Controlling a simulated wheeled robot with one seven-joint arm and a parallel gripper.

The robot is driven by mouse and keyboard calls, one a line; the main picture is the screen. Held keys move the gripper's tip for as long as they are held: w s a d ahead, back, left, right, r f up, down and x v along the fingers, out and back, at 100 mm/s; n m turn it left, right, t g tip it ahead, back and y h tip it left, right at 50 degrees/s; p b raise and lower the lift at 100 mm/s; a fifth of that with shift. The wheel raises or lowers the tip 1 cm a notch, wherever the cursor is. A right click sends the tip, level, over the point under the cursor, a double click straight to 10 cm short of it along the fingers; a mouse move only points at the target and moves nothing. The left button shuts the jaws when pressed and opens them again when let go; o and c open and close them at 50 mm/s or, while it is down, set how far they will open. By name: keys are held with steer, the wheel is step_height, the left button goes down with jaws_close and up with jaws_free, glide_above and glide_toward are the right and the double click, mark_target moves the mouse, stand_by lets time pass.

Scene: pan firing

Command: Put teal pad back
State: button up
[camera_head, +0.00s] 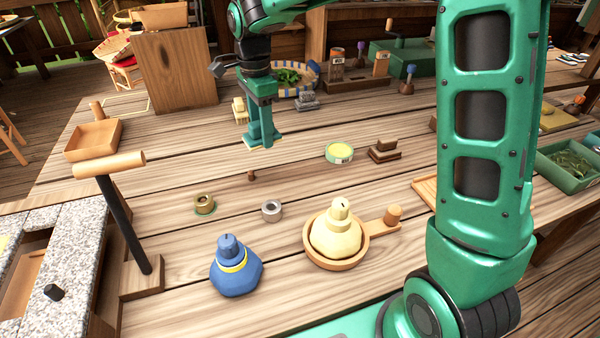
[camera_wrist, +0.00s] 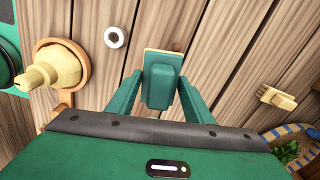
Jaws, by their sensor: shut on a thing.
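The teal pad (camera_wrist: 160,82) is a teal block on a pale cream base. My gripper (camera_wrist: 160,92) is shut on it, with one green finger on each side. In the head view my gripper (camera_head: 262,124) points down over the middle of the table, and the pad's cream underside (camera_head: 254,147) shows below the fingers. I cannot tell for sure whether the pad touches the table. A cream pad (camera_head: 240,110) sits behind and left of my gripper and also shows at the right of the wrist view (camera_wrist: 277,98). A grey pad (camera_head: 307,101) sits behind and right.
A blue-striped basket with greens (camera_head: 313,76) stands behind my gripper. A yellow-topped round tin (camera_head: 339,152) and brown pad (camera_head: 383,151) lie to the right. A cream bottle (camera_head: 337,235) in a wooden pan and a blue bottle (camera_head: 235,270) stand nearer.

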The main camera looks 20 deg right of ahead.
steer(key=s+d+f+m, duration=0.2)
steer(key=s+f, duration=0.2)
steer(key=shift+s, duration=0.25)
glide_above(305, 171)
step_height(305, 171, down, 7)
steer(key=shift+w+r, duration=0.1)
steer(key=shift+f, duration=1.85)
steer(key=shift+f, duration=0.3)
steer(key=o, duration=0.9)
